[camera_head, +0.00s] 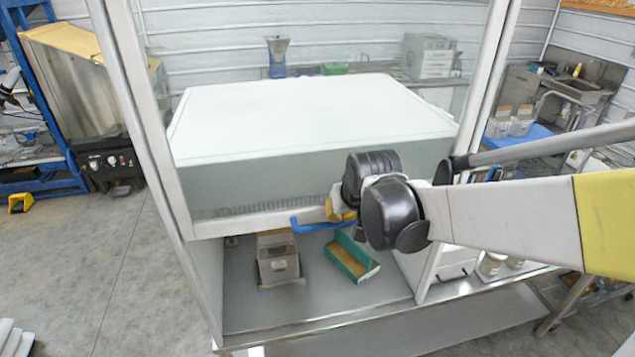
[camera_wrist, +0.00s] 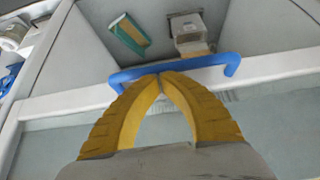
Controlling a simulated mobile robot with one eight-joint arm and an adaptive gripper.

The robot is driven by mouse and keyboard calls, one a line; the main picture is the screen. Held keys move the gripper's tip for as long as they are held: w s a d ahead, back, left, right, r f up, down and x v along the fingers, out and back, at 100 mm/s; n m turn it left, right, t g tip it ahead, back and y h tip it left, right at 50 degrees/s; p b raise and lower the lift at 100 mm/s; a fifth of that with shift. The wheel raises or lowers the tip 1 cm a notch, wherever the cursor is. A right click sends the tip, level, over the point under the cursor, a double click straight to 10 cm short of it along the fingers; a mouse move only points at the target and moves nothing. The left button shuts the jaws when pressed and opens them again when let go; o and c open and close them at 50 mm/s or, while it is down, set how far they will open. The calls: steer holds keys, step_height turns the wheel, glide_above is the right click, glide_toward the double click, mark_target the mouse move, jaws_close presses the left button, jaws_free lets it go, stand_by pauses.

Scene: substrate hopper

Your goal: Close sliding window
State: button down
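The sliding window is a clear glass pane with a pale bottom rail (camera_head: 215,226), in the upright frame of a cabinet. The rail hangs well above the cabinet floor, leaving an open gap. A blue bar handle (camera_head: 308,227) sits on the rail; it also shows in the wrist view (camera_wrist: 205,63). My gripper (camera_head: 338,210) is at the handle, mostly hidden behind my wrist in the head view. In the wrist view its yellow fingers (camera_wrist: 160,82) meet at the tips against the bar's near edge. The bar does not appear clasped between them.
Inside the cabinet stand a beige-and-grey container (camera_head: 278,262) and a green tray (camera_head: 352,258), both below the rail. Glass jars (camera_head: 491,264) stand at the right. The cabinet's left post (camera_head: 160,150) bounds the opening. Grey floor at the left is mostly clear.

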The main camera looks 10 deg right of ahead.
step_height(320, 180, down, 50)
steer(key=b, duration=3.9)
steer(key=shift+f, duration=0.15)
